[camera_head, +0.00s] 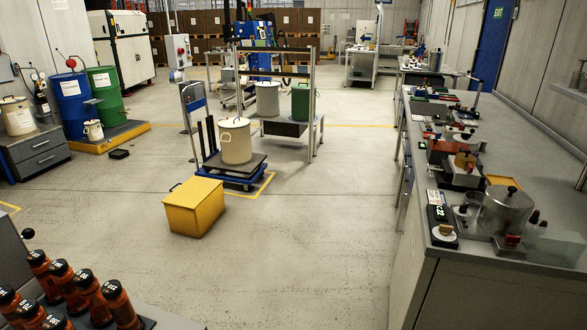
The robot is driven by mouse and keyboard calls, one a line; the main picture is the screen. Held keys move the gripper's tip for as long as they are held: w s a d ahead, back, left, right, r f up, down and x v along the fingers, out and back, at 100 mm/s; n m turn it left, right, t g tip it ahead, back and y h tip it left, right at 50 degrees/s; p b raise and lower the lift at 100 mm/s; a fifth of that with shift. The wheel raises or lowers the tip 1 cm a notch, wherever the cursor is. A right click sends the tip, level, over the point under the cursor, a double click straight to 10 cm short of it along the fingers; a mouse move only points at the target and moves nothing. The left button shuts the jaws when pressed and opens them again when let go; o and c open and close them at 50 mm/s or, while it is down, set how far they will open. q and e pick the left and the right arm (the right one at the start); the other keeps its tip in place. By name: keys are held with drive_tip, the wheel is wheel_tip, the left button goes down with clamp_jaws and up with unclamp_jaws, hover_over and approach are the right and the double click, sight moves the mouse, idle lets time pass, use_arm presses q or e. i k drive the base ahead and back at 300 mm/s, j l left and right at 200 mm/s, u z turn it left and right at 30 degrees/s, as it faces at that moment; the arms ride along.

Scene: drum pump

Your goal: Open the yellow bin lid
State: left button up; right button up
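The yellow bin (194,207) stands on the open floor left of the picture's middle. Its flat yellow lid (195,192) lies shut on top, and a small dark handle shows at the lid's left edge. The inside of the bin is hidden. I cannot make out either of my grippers in this view, and nothing touches the bin.
A blue lift cart (230,178) with a cream drum (235,140) stands just behind the bin. Orange bottles (88,290) stand at the front left. A long grey workbench (408,270) with equipment runs along the right. The floor before the bin is clear.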

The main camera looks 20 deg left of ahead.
sight(190, 193)
drive_tip(key=i+l+u, duration=0.15)
drive_tip(key=i, duration=0.25)
drive_tip(key=i+u, duration=0.2)
drive_tip(key=i, duration=0.2)
drive_tip(key=i+l+u, duration=0.15)
drive_tip(key=i, duration=0.25)
drive_tip(key=i+j+u, duration=0.3)
drive_tip(key=i+u, duration=0.15)
drive_tip(key=i, duration=0.15)
drive_tip(key=i+j+u, duration=0.15)
drive_tip(key=i+u, duration=0.35)
drive_tip(key=i+l+u, duration=0.2)
drive_tip(key=i+u, duration=0.25)
drive_tip(key=i, duration=0.25)
drive_tip(key=i+l+u, duration=0.35)
drive_tip(key=i+u, duration=0.15)
drive_tip(key=i+j+u, duration=0.25)
drive_tip(key=i+u, duration=0.2)
drive_tip(key=i, duration=0.65)
drive_tip(key=i+l+u, duration=0.15)
drive_tip(key=i+u, duration=0.3)
drive_tip(key=i, duration=0.65)
